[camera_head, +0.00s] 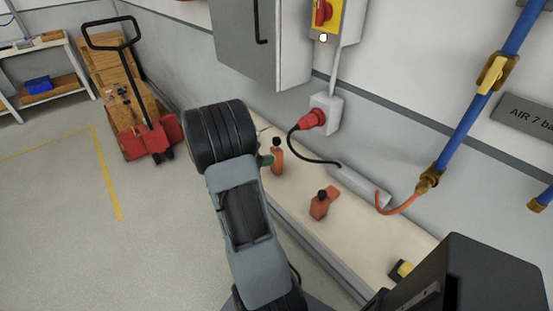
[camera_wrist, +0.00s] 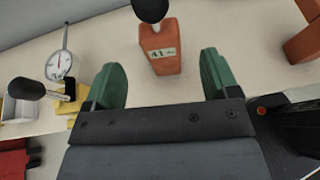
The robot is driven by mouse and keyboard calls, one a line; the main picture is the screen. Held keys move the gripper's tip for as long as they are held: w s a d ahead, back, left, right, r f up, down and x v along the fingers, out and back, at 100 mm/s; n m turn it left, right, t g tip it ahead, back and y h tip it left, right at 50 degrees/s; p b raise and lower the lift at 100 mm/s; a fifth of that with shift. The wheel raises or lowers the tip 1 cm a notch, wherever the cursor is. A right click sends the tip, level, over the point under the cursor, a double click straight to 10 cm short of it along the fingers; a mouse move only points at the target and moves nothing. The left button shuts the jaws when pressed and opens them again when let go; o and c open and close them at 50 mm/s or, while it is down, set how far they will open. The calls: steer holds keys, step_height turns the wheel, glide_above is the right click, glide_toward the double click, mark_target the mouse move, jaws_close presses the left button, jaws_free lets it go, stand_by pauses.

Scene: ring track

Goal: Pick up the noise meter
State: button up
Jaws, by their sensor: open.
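The noise meter (camera_wrist: 161,52) is an orange block with a black ball on top and a pale label reading about "41". It stands upright on the bench in the wrist view, centred just beyond the fingertips. In the head view, the orange thing with a black top (camera_head: 277,160) beside my gripper appears to be this meter. My gripper (camera_wrist: 162,82) is open and empty, with one green finger to the left and one to the right of the meter's line. In the head view my gripper (camera_head: 265,159) is mostly hidden by my wrist.
A second orange object (camera_head: 320,205) with a black top stands nearer on the bench; an orange block (camera_wrist: 304,42) shows at the wrist view's right. A dial gauge (camera_wrist: 60,65) and a black-headed item (camera_wrist: 27,88) lie left. A grey cabinet (camera_head: 262,45) hangs above the bench.

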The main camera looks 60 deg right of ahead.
mark_target(273, 151)
steer(key=shift+p+x, duration=0.3)
steer(key=shift+x, duration=3.25)
steer(key=c, duration=1.1)
steer(key=shift+r, duration=0.2)
